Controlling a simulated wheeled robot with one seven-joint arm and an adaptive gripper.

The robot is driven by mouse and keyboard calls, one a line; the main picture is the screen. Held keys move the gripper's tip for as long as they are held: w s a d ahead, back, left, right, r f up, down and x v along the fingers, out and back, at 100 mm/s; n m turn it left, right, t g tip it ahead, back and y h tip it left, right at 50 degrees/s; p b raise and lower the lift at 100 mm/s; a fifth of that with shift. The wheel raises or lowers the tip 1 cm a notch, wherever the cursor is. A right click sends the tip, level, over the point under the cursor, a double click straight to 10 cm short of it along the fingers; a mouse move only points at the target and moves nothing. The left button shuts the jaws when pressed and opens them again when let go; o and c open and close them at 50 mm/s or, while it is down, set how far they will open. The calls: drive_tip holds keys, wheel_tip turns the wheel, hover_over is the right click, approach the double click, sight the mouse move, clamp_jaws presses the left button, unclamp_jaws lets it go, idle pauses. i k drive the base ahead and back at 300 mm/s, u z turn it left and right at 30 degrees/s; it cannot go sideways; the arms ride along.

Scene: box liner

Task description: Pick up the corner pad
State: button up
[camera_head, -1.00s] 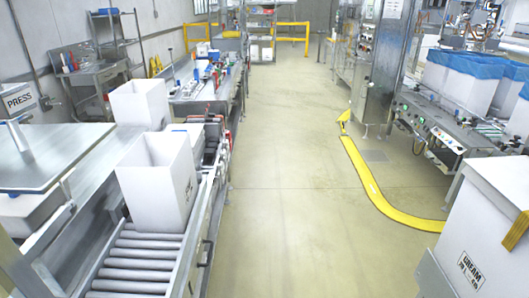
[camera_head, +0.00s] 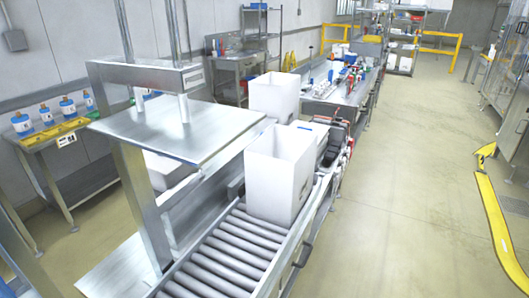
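No corner pad can be made out in the current view. My gripper is not in view. An open white box (camera_head: 277,178) stands upright on the grey roller conveyor (camera_head: 232,252), near the middle of the view. A second white box (camera_head: 272,97) stands behind it, farther along the line.
A steel press with a flat plate (camera_head: 182,127) stands left of the conveyor. A bench with several blue-labelled bottles (camera_head: 68,108) is at the far left. A long worktable (camera_head: 335,92) holds small items behind the boxes. Open floor (camera_head: 410,190) lies to the right, with a yellow guard rail (camera_head: 495,215).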

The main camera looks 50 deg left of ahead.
sight(329, 155)
drive_tip(key=u, duration=0.15)
drive_tip(key=i, duration=3)
drive_tip(key=u, duration=1.5)
